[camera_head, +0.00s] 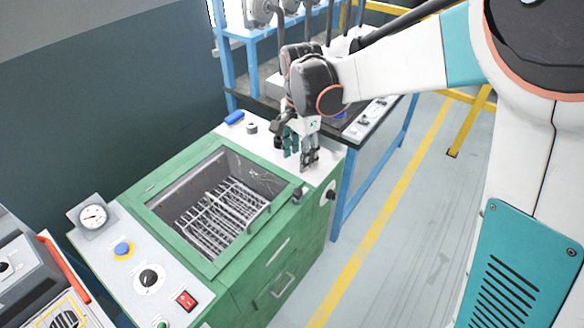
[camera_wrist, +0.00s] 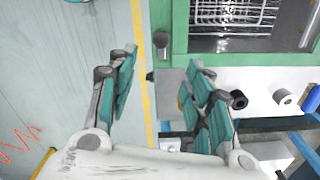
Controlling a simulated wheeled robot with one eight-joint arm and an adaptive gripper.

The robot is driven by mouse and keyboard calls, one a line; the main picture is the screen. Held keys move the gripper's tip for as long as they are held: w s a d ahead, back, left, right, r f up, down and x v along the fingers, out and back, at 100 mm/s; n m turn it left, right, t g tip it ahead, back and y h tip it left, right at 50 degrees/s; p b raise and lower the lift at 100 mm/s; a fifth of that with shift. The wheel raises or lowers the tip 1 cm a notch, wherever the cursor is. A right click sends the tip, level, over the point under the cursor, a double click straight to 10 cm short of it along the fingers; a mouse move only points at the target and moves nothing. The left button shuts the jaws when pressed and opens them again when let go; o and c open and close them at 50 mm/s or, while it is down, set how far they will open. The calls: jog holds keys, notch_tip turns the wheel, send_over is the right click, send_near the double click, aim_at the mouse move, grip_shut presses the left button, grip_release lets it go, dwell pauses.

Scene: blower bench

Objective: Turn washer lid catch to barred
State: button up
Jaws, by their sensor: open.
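The washer (camera_head: 225,272) is a green cabinet with a pale top and a framed basin holding a wire rack. A small dark grey knob (camera_head: 297,195) stands by the right corner of its green frame and looks like the lid catch; its setting is not readable. In the wrist view the same knob (camera_wrist: 162,42) shows beyond my fingertips, between them in the picture. My gripper (camera_head: 299,157) is open and empty above the pale top, apart from the knob. Its two fingers are spread wide in the wrist view (camera_wrist: 161,66).
A black knob (camera_wrist: 237,99), a grey knob (camera_wrist: 285,97) and a blue part (camera_head: 234,117) sit on the pale top. A gauge (camera_head: 92,215) and a red switch (camera_head: 186,300) are on the near panel. A blue-framed bench (camera_head: 352,190) stands behind.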

aim_at(298, 191)
notch_tip(298, 191, down, 14)
jog(key=b, duration=0.4)
jog(key=shift+a+b, duration=0.15)
jog(key=shift+b, duration=0.15)
jog(key=c, duration=1.1)
